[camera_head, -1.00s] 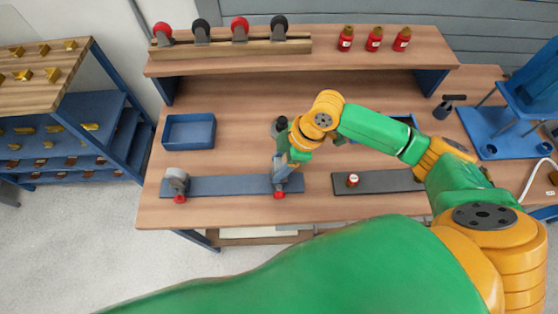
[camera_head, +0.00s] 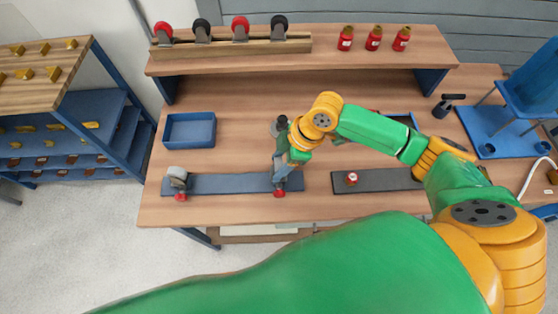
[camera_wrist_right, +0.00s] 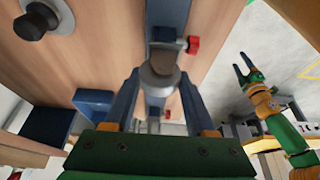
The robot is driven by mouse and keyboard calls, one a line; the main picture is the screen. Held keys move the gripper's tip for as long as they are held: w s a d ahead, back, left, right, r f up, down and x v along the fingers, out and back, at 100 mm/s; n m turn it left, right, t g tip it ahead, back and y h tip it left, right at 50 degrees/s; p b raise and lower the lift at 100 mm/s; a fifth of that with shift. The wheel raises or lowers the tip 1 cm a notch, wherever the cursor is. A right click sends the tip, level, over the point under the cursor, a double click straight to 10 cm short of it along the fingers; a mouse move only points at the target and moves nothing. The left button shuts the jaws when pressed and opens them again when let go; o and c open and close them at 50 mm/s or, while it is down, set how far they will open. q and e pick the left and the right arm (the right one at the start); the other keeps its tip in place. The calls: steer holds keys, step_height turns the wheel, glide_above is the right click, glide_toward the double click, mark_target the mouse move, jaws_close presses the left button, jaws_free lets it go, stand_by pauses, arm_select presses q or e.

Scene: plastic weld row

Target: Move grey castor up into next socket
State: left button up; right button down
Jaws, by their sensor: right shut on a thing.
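My right gripper (camera_head: 281,172) is over the right end of the blue-grey strip (camera_head: 228,184) on the bench. In the right wrist view its two dark blue fingers (camera_wrist_right: 162,98) stand on either side of a grey rounded part (camera_wrist_right: 158,76), which looks like the grey castor, and grip it. In the head view the hand mostly hides this part; a red knob (camera_head: 279,194) shows below it. A grey block (camera_head: 177,176) with a red knob sits at the strip's left end. My left gripper (camera_wrist_right: 243,70) shows only in the right wrist view, empty with its fingers apart.
A rack (camera_head: 270,46) on the raised shelf holds several castors with red or black wheels. Red bottles (camera_head: 374,39) stand on that shelf. A blue tray (camera_head: 190,147) lies at the back left. A dark strip (camera_head: 392,180) with a small red-and-white jar (camera_head: 351,179) lies to the right.

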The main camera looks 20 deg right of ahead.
steer(key=shift+f, duration=0.4)
stand_by(0.3)
jaws_free()
step_height(320, 180, up, 5)
steer(key=p, duration=0.5)
steer(key=shift+r+p, duration=0.1)
steer(key=shift+p, duration=0.3)
step_height(320, 180, up, 2)
steer(key=shift+p, duration=0.65)
